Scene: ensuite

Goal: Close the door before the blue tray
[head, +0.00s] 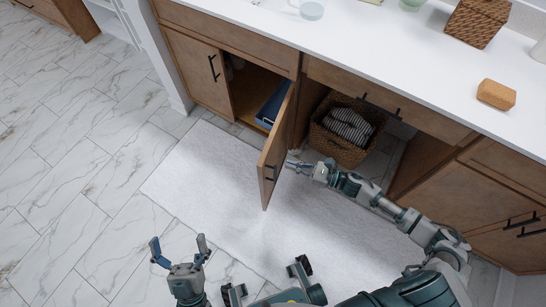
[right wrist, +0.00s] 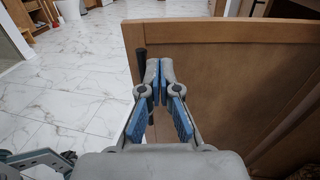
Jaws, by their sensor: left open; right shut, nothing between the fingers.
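The wooden cabinet door (head: 279,150) stands open, swung out from the vanity, with a dark handle on its outer face. The blue tray (head: 270,106) lies inside the cabinet behind it, partly hidden by the door. My left gripper (head: 180,247) is open and empty above the floor, left of the door.
A white mat (head: 190,170) covers the floor before the vanity. A wicker basket (head: 340,140) with striped towels sits in the open bay right of the door. Another closed door (head: 197,68) is left of the tray's opening. The tiled floor at left is clear.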

